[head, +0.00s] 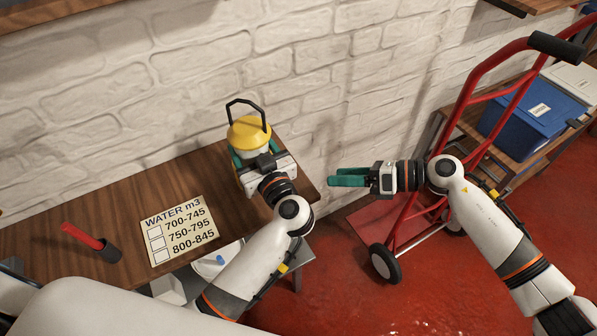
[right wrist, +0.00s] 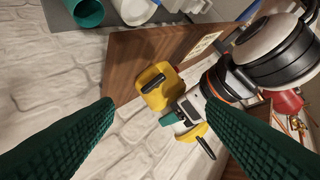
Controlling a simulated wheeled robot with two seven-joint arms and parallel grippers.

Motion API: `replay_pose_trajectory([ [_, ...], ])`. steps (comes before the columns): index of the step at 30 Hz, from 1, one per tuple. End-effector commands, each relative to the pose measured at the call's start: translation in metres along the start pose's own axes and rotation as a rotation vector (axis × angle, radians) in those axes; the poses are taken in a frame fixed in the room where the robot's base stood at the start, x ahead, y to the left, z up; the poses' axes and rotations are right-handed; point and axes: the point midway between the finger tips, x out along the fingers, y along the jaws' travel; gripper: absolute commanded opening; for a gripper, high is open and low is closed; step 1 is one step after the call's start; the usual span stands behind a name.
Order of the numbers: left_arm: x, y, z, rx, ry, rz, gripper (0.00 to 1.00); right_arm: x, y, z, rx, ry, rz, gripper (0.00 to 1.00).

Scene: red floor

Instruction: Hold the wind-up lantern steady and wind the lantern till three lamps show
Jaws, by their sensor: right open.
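The wind-up lantern (head: 248,133) stands on the wooden table near its right end, with a yellow top, a pale body and a black carrying handle. In the right wrist view a yellow part of it (right wrist: 150,98) bears a black bar that looks like a crank. My left gripper (head: 252,162) has its green fingers on either side of the lantern's body, apparently closed on it. Its wrist hides much of the front, and I cannot make out any lamps. My right gripper (head: 348,178) is open and empty, right of the lantern, off the table's end.
A sign (head: 180,232) reading "WATER m3" with three ranges and boxes lies on the table (head: 130,205). A red-handled item sits in a dark holder (head: 108,250) at left. A red hand truck (head: 410,215) stands right of the table. A blue bin (head: 530,112) is on a shelf.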

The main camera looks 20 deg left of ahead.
Motion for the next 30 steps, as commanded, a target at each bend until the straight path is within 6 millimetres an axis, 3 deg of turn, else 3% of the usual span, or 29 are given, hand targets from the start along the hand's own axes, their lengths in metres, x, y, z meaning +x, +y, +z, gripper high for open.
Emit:
replay_pose_trajectory([
  [6,0.000,0.000,-0.001,0.001,0.001,-0.001,0.14,-0.008,-0.004,-0.008,-0.470,-0.043,0.052,0.65],
  [14,0.000,0.000,-0.001,0.001,0.001,-0.001,0.14,-0.006,-0.004,-0.011,-0.667,-0.066,0.070,0.65],
  [30,0.000,0.000,-0.001,0.001,0.001,-0.001,0.14,0.088,0.003,-0.008,-0.667,-0.065,0.069,0.65],
])
